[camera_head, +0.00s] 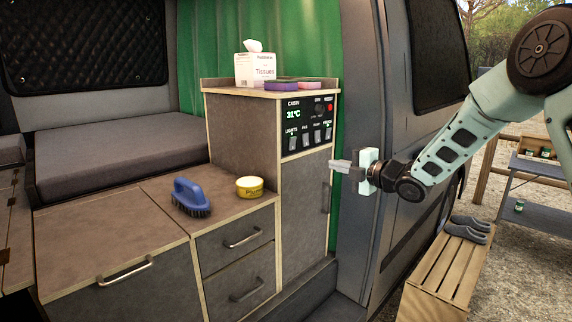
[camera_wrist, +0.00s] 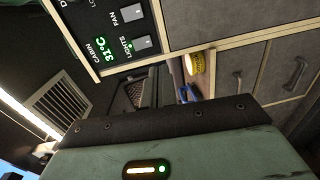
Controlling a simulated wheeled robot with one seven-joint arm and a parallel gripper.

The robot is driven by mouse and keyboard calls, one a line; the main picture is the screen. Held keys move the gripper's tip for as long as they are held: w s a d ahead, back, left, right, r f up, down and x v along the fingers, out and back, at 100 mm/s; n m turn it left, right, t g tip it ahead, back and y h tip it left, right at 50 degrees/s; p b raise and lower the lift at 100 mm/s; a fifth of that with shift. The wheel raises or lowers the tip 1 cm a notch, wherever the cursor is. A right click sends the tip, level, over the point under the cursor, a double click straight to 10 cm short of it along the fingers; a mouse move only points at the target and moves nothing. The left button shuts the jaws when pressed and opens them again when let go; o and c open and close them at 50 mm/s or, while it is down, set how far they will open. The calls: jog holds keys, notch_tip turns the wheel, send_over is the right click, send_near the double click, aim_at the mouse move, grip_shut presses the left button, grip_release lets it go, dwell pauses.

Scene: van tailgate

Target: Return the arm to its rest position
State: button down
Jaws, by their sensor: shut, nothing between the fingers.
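My gripper (camera_head: 343,167) is shut and empty in the head view. Its fingers point left, in front of the tall cabinet (camera_head: 244,142) and just below the control panel (camera_head: 306,124). My pale green arm reaches in from the right edge. In the wrist view my gripper's body fills the lower part and the fingertips cannot be made out. The control panel also shows there, tilted, at the upper left (camera_wrist: 88,35). It reads 31°C and carries several switches. I cannot tell whether the gripper touches the cabinet, but it appears apart from it.
A blue brush (camera_head: 190,196) and a yellow tin (camera_head: 249,187) stand on the low counter. A tissue box (camera_head: 256,68) and purple and pink items top the cabinet. The van door (camera_head: 436,95) is close behind my arm. Shoes lie on a wooden crate (camera_head: 446,270) at the lower right.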

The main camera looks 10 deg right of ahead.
jog(key=s+a+f+m+g+h, duration=0.2)
jog(key=s+a+m+g+h, duration=0.1)
jog(key=s+a+m, duration=0.4)
jog(key=s+a+f+m+g+h, duration=0.2)
jog(key=s+a, duration=0.3)
jog(key=s, duration=0.3)
jog(key=s+f+m+g+h, duration=0.2)
jog(key=s+m+g, duration=0.2)
jog(key=s, duration=1.1)
jog(key=s+f+m+g+h, duration=0.2)
jog(key=s+m+g, duration=0.2)
jog(key=s, duration=1.2)
jog(key=shift+s+d+g, duration=0.2)
jog(key=shift+d+g, duration=0.05)
jog(key=shift+g, duration=0.15)
jog(key=shift+s+r, duration=0.2)
jog(key=shift+s, duration=0.15)
